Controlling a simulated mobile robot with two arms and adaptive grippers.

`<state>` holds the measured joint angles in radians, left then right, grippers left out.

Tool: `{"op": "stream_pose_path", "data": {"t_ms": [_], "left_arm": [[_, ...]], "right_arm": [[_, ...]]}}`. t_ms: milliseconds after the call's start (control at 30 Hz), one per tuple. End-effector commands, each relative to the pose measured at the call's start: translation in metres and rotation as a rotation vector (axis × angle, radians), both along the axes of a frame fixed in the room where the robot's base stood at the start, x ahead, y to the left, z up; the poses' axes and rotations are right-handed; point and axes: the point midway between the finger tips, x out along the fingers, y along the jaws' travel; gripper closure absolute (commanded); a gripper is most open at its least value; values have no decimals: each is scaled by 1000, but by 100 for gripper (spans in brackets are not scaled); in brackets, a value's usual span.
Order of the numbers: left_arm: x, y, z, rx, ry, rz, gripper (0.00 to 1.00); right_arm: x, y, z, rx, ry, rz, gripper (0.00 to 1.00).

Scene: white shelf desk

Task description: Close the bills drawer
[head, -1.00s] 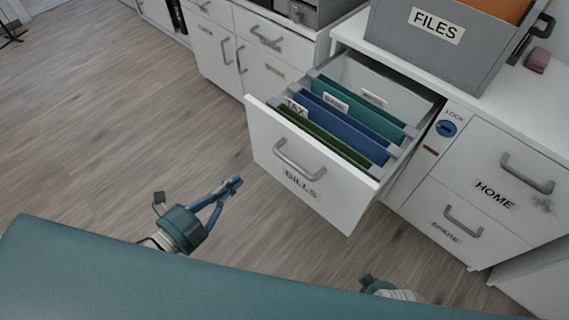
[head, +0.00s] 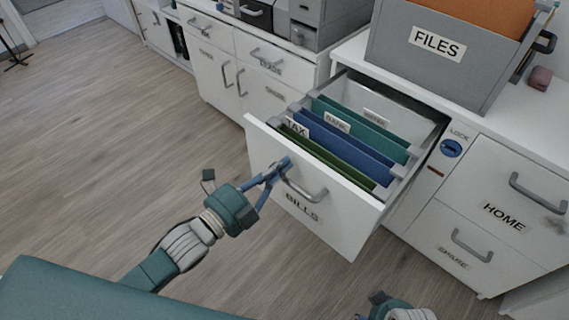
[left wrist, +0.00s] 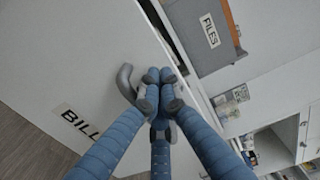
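The white bills drawer (head: 312,212) is pulled out of the desk, its front labelled BILLS. It holds green, blue and teal hanging files. Its grey handle (head: 306,186) also shows in the left wrist view (left wrist: 126,82). My left gripper (head: 283,166) is in front of the drawer, its fingertips at the left end of the handle. In the left wrist view its blue fingers (left wrist: 159,78) are drawn together beside the handle, with nothing visible between them. Whether they touch the drawer front is unclear. Only part of my right gripper (head: 385,305) shows at the bottom edge; its fingertips cannot be made out.
A grey FILES box (head: 436,50) stands on the desktop above the drawer. A blue lock knob (head: 451,148) and the HOME drawer (head: 505,218) are to the right. White cabinets (head: 225,70) stand behind.

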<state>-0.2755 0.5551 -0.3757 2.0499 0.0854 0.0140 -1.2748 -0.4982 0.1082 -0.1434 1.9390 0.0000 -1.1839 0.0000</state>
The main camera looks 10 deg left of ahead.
Motion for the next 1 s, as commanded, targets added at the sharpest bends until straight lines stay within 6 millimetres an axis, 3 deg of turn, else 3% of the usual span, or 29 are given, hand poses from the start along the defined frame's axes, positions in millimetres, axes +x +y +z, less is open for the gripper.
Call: {"op": "stream_pose_path", "data": {"t_ms": [133, 667, 1000], "left_arm": [[9, -6, 0, 1, -1, 0, 100], [14, -8, 0, 1, -1, 0, 100], [46, -28, 2, -2, -3, 0, 100]], "right_arm": [[0, 0, 4, -1, -1, 0, 44], [1, 0, 6, 1, -3, -1, 44], [-1, 0, 1, 0, 2, 0, 44]]}}
